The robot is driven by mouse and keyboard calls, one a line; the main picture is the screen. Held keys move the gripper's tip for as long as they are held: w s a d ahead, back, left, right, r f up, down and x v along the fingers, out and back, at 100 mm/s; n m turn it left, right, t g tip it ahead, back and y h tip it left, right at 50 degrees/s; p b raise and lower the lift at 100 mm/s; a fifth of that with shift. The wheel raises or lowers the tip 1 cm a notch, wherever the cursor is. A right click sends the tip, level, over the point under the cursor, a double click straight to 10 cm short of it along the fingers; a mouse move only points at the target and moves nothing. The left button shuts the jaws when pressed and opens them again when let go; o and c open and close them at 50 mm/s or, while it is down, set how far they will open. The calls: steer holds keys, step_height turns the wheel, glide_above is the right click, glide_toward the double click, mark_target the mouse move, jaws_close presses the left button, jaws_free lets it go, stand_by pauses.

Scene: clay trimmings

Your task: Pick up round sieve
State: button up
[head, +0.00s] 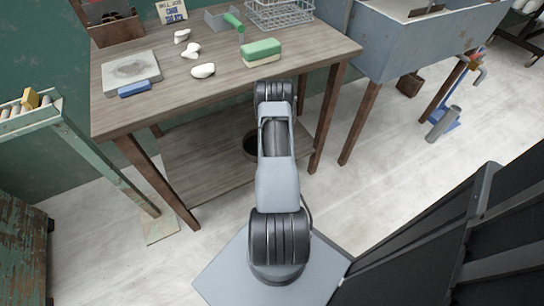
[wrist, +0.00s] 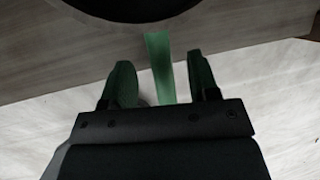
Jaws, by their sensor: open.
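The round sieve shows in the wrist view as a large dark round body (wrist: 130,8), cut off by the top edge, with a green strip like a handle (wrist: 160,62) pointing toward me. In the head view a dark round thing (head: 250,146), apparently the sieve, sits on the lower shelf, partly hidden by my arm. My gripper (wrist: 160,70) is open, its two fingers on either side of the green strip with a gap on each side. My arm hides the gripper in the head view.
The lower shelf (head: 195,165) is otherwise largely bare. Above it, the tabletop (head: 215,85) holds a green-and-cream sponge (head: 261,52), several white lumps, a grey slab (head: 131,71) and a wire basket (head: 280,12). Table legs (head: 327,120) stand at the shelf's corners.

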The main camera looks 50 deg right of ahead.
steer(key=p+v, duration=0.3)
steer(key=v, duration=0.7)
steer(key=shift+r, duration=0.15)
steer(key=shift+s+a, duration=0.1)
steer(key=shift+s, duration=0.05)
